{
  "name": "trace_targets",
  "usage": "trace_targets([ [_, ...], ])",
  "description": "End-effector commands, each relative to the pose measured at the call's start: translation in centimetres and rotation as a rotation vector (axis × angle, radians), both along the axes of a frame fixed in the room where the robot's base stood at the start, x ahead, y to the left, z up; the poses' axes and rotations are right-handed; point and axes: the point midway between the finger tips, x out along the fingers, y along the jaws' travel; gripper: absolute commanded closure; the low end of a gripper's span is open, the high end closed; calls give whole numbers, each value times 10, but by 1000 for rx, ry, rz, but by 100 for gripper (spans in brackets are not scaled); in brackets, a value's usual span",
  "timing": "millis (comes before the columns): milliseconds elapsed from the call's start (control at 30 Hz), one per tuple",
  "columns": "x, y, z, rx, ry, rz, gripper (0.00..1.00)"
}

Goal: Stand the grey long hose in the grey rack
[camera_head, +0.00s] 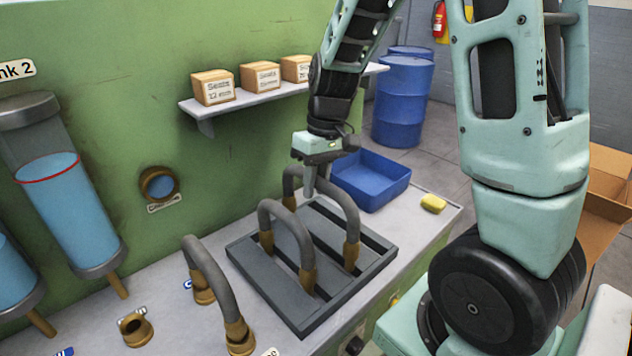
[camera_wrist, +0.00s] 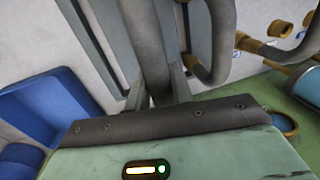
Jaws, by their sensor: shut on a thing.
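My gripper (camera_head: 317,180) is shut on a grey arched hose (camera_head: 342,202) with brass ends, gripping it near the top of its arch. The held hose stands upright at the rear part of the grey slotted rack (camera_head: 243,262). Its near brass end meets the rack; its far end is near the rack's back edge, and I cannot tell whether it is fully seated. In the wrist view the held hose (camera_wrist: 148,45) passes between the fingers. A second grey hose (camera_head: 287,222) stands upright in the rack in front of it, apart from it.
A third grey hose (camera_head: 210,270) arches between brass ports on the bench at left. A blue tray (camera_head: 372,178) and yellow sponge (camera_head: 433,203) lie beyond the rack. A wall shelf (camera_head: 245,103) carries several boxes. Tanks with blue liquid (camera_head: 70,205) line the left.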

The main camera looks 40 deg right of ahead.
Motion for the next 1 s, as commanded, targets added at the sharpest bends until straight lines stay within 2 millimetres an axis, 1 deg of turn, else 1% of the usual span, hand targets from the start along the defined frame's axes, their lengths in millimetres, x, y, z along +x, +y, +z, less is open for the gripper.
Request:
trace_targets([
  [1000,0,0,-20,0,0,0,100],
])
